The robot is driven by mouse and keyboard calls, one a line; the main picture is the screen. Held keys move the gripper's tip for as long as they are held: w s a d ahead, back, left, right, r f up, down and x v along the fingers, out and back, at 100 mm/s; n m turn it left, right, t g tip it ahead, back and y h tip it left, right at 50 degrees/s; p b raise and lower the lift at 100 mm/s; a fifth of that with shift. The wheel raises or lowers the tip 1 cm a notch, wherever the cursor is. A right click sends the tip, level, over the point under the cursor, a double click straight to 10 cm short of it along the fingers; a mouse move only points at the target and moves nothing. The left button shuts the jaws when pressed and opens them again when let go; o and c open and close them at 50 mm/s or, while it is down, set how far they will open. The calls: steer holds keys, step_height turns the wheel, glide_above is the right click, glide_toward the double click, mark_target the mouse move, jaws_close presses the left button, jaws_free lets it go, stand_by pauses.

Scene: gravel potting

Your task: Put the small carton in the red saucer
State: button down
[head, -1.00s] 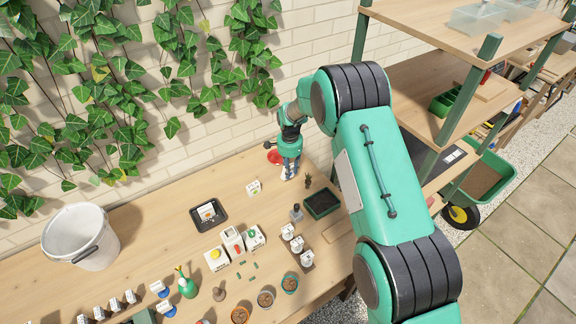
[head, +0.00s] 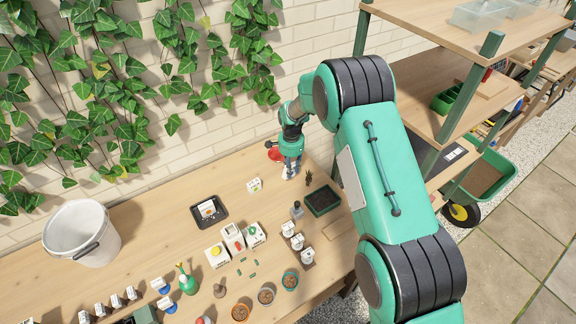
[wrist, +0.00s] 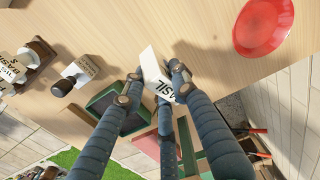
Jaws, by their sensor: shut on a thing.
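The small carton (wrist: 153,66) is white, with a side lettered BASIL. My gripper (wrist: 155,78) is shut on it, with fingers on both sides, and the carton sits tilted in the wrist view. In the head view my gripper (head: 290,172) is at the far right part of the bench; the carton there is tiny and mostly hidden. The red saucer (wrist: 262,24) lies on the bench at upper right in the wrist view, apart from the carton and empty where seen. In the head view the saucer (head: 275,154) shows just behind and left of my gripper.
A dark tray (head: 322,201) and a dark bottle (head: 297,210) stand near my gripper. Another white box (head: 254,184) stands to its left. Bare bench lies around the saucer. The brick wall is close behind.

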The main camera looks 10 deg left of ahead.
steer(key=n, duration=0.2)
steer(key=n+t+p, duration=0.1)
steer(key=n, duration=0.2)
steer(key=shift+w+a+f+n+t, duration=0.3)
steer(key=shift+w+a+n+t, duration=0.05)
steer(key=shift+w+n+t, duration=0.05)
steer(key=n, duration=0.2)
steer(key=shift+w+a+n+t+p, duration=0.1)
steer(key=shift+w+n+t+p, duration=0.05)
steer(key=shift+n+t+p, duration=0.2)
steer(key=shift+w+a+n+t+y+p, duration=0.15)
steer(key=shift+n+t+y, duration=0.15)
steer(key=shift+n, duration=0.5)
steer(key=shift+a+n+t+y+p, duration=0.15)
steer(key=shift+n+y, duration=0.25)
steer(key=shift+n, duration=0.35)
steer(key=shift+w, duration=0.1)
glide_above(280, 156)
steer(key=shift+d+f+p, duration=0.1)
steer(key=shift+f+p, duration=0.25)
steer(key=shift+f, duration=0.4)
steer(key=shift+f, duration=0.1)
steer(key=shift+f, duration=1.7)
